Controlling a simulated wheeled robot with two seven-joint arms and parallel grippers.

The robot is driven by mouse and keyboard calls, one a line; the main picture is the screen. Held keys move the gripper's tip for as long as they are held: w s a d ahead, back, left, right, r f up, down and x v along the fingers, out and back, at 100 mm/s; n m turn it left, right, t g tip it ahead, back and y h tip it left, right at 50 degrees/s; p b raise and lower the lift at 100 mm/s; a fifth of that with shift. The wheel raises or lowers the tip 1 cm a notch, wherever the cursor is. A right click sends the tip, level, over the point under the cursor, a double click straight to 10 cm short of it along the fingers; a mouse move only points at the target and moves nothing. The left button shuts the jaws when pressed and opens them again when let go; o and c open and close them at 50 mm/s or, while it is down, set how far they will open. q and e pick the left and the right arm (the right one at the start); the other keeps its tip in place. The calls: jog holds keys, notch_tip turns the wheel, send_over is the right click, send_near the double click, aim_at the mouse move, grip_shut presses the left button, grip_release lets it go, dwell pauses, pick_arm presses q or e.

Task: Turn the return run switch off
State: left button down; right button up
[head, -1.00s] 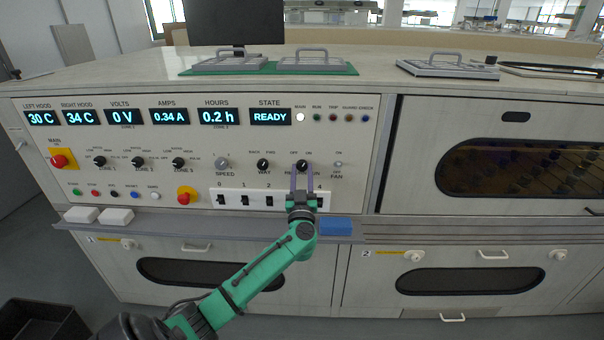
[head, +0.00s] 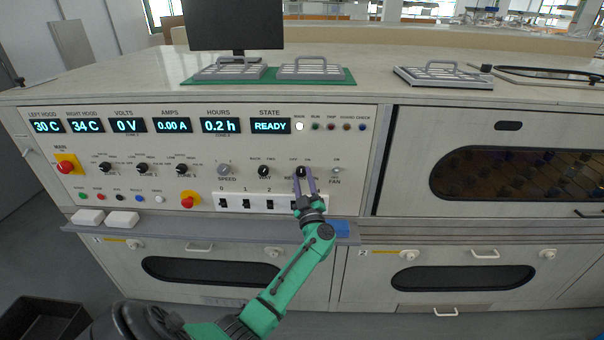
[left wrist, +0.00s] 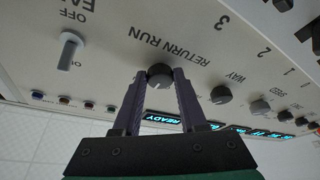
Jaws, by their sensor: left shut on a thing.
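The return run switch (head: 301,171) is a black rotary knob on the pale control panel (head: 205,150), with OFF and ON printed above it. My left gripper (head: 304,177) is shut on this knob, with one purple finger on each side. In the left wrist view the knob (left wrist: 160,76) sits between the fingertips of my left gripper (left wrist: 160,84), under the words RETURN RUN. Its pointer setting is hard to read. The state display (head: 270,126) reads READY and the amps display (head: 173,125) reads 0.00 A. My right gripper is not in view.
The way knob (head: 264,171) is just left of the gripper and the fan switch (head: 337,171) just right. Rocker switches (head: 246,203) line the strip below. A shelf (head: 180,230) runs under the panel, holding white blocks (head: 122,218) and a blue block (head: 341,228).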

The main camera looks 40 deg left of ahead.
pick_arm(q)
jog(key=n+g+p, duration=0.1)
jog(key=n, duration=0.1)
jog(key=n+g+p, duration=0.1)
jog(key=n, duration=0.2)
jog(key=shift+w+d+r, duration=0.15)
jog(key=shift+d, duration=0.05)
jog(key=shift+n+g+p, duration=0.55)
jog(key=shift+n+g, duration=0.25)
jog(key=shift+n, duration=0.7)
jog(key=shift+c, duration=2.2)
grip_release()
